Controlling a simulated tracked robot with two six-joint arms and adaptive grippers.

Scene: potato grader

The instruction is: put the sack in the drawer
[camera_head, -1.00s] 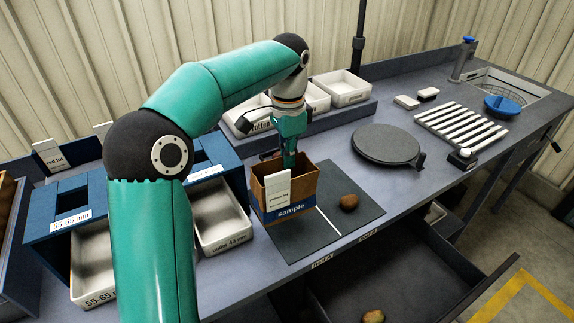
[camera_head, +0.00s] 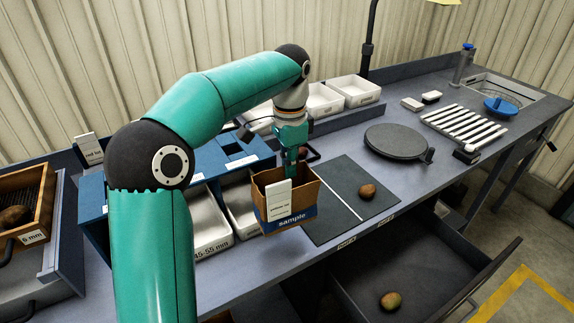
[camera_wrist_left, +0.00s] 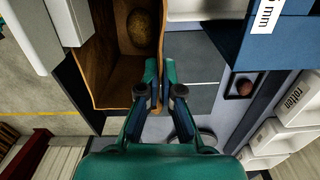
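The sack (camera_head: 286,207) is an open-topped brown paper bag with a blue "sample" band and a white tag. My left gripper (camera_head: 291,168) is shut on its rim and holds it upright, apparently just above the bench, left of the dark mat. In the left wrist view the fingers (camera_wrist_left: 160,88) pinch one wall of the sack (camera_wrist_left: 108,80), and a potato (camera_wrist_left: 139,27) lies inside. The drawer (camera_head: 365,283) is pulled open below the bench's front edge, right of the sack. A potato (camera_head: 391,300) lies in it. My right gripper is not in view.
A potato (camera_head: 367,191) lies on the dark mat (camera_head: 335,215). A round dark plate (camera_head: 393,143) and a ribbed white rack (camera_head: 466,124) stand farther right. White bins (camera_head: 205,232) stand left of the sack. Trays (camera_head: 354,90) line the back.

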